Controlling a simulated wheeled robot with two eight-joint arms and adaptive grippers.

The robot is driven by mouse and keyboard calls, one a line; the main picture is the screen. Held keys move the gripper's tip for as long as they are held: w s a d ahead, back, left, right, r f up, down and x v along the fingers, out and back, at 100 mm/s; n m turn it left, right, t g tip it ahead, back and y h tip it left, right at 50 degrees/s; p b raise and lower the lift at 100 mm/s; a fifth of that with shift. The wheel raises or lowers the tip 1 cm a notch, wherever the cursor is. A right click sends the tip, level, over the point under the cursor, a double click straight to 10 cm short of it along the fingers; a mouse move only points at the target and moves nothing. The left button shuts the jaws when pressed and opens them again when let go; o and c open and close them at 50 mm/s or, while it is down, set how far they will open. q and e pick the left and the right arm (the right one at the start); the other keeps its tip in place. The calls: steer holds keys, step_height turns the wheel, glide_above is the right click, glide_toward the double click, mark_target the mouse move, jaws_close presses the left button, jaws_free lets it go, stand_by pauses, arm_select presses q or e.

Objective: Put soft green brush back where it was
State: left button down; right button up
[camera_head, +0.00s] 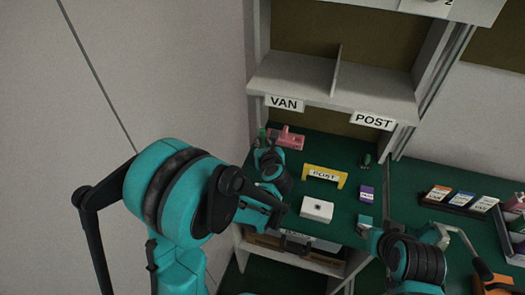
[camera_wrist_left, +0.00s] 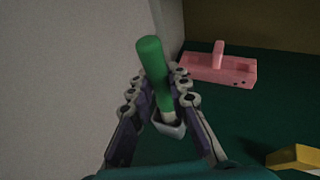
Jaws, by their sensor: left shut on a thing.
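The soft green brush (camera_wrist_left: 153,70) has a thick green handle and a pale lower part. In the left wrist view it stands slightly tilted between the fingers of my left gripper (camera_wrist_left: 158,98), which is shut on it. Its lower end meets a small whitish cup-like holder (camera_wrist_left: 170,128); whether it rests on the bottom I cannot tell. In the head view my left gripper (camera_head: 266,148) is at the back left of the green bench, and only a bit of the brush (camera_head: 262,134) shows. My right arm is at the lower right; its fingertips are not clear.
A pink block with a handle (camera_head: 290,138) lies just right of the left gripper. The wall is close on the left; VAN and POST shelves (camera_head: 300,78) hang above.

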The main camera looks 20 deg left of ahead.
arm_select(q)
step_height(320, 180, down, 3)
steer(key=shift+f+b, duration=0.15)
steer(key=shift+b, duration=0.55)
steer(key=shift+f, duration=0.1)
steer(key=c, duration=1.4)
jaws_free()
steer(key=shift+c, duration=0.2)
steer(key=shift+r, duration=0.2)
